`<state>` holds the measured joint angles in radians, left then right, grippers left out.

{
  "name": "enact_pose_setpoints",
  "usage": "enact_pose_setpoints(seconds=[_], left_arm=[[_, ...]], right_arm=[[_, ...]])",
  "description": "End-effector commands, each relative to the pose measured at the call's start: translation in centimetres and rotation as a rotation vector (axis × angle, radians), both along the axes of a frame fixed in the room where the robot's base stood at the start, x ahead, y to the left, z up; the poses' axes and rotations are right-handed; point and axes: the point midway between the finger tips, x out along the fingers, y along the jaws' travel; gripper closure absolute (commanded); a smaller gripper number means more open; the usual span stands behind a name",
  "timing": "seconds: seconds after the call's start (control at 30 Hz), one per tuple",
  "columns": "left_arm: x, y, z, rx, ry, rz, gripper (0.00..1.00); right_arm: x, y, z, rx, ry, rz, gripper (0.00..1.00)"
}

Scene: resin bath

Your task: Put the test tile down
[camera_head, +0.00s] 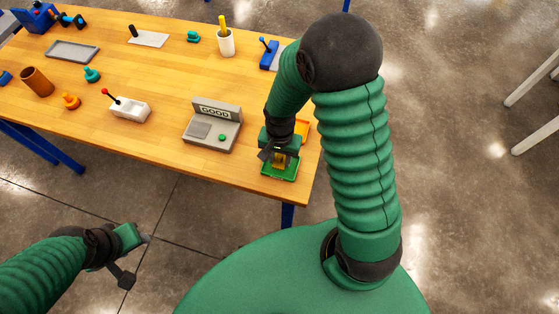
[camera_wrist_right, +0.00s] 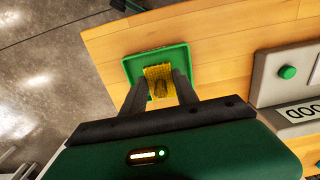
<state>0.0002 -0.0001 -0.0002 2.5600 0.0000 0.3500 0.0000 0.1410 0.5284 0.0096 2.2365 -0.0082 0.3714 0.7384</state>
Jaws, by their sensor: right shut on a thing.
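The yellow test tile (camera_head: 279,161) is between the fingers of my right gripper (camera_head: 279,156), partly hidden by them in the head view. In the right wrist view, my right gripper (camera_wrist_right: 159,82) is shut on the tile (camera_wrist_right: 157,72), which has a gridded face and a dark part in its middle. A green tray (camera_head: 283,178) lies under the tile near the table's front right corner; its rim also shows in the right wrist view (camera_wrist_right: 154,54). I cannot tell whether the tile touches the tray. My left gripper (camera_head: 145,239) hangs off the table's front; its fingers are too small to judge.
A grey stand marked GOOD (camera_head: 213,128) with a green button is left of the green tray. An orange tray (camera_head: 303,130) lies just behind it, partly hidden. A white switch box (camera_head: 128,109) is farther left. The wooden table's right edge is close by.

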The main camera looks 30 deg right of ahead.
Motion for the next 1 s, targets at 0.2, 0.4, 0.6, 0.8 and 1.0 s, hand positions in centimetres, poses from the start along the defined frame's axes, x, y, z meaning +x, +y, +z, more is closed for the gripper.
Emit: enact_pose_setpoints(seconds=[0.2, 0.4, 0.6, 0.8, 1.0], left_arm=[[0.0, 0.0, 0.1, 0.0, 0.0, -0.001, 0.56], [0.0, 0.0, 0.0, 0.0, 0.0, -0.001, 0.56], [0.0, 0.0, -0.1, 0.0, 0.0, 0.0, 0.56], [0.0, 0.0, -0.1, 0.0, 0.0, 0.0, 0.56], [0.0, 0.0, -0.1, 0.0, 0.0, 0.0, 0.56]], right_arm=[[-0.1, 0.1, -2.7, -0.001, 0.002, 0.001, 1.0], [-0.1, 0.2, -2.7, -0.001, 0.001, 0.0, 1.0], [-0.1, 0.2, -2.9, -0.001, 0.002, 0.0, 0.48], [-0.1, 0.1, -2.9, -0.001, 0.002, 0.0, 0.43], [-0.1, 0.1, -2.9, -0.001, 0.002, 0.0, 0.43]])
